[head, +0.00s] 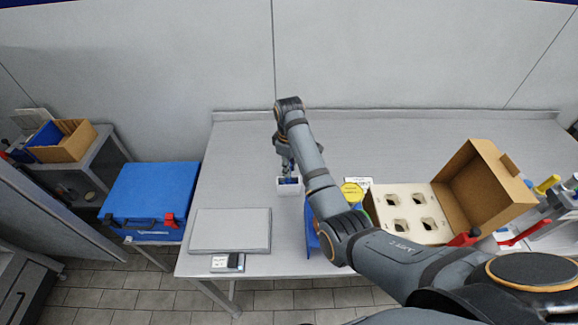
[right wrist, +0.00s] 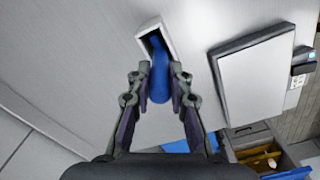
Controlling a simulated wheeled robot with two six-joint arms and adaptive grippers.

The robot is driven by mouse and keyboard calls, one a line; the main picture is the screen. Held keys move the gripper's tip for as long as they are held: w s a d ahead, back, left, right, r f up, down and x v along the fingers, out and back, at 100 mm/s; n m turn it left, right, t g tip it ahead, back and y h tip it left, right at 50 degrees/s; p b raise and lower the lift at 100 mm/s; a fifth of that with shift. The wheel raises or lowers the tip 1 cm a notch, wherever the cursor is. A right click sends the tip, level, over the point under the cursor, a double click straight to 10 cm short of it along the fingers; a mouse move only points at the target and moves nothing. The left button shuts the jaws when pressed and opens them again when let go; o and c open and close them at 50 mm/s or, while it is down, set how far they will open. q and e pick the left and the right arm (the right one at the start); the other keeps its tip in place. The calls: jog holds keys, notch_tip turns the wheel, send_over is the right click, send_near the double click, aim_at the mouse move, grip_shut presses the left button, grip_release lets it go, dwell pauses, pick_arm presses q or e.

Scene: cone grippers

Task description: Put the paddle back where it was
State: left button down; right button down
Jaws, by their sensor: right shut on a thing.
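The blue paddle (right wrist: 160,82) is between the fingers of my right gripper (right wrist: 160,78) in the right wrist view, and the gripper is shut on it. The paddle's far end is inside the opening of a small white holder (right wrist: 148,27). In the head view my right gripper (head: 286,158) is just above the white holder (head: 289,192), which stands on the grey table. Blue shows at the holder's mouth; how deep the paddle sits cannot be told. My left gripper is not in view.
A grey flat slab (head: 230,231) and a small device (head: 227,263) lie at the table's left front. An open cardboard box (head: 478,190) with a cream insert (head: 411,212) stands right, near a yellow disc (head: 352,192). A blue case (head: 152,194) is left. The back of the table is clear.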

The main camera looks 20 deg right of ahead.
jog(key=shift+f, duration=0.3)
jog(key=c, duration=1.1)
grip_release()
jog(key=shift+c, duration=0.2)
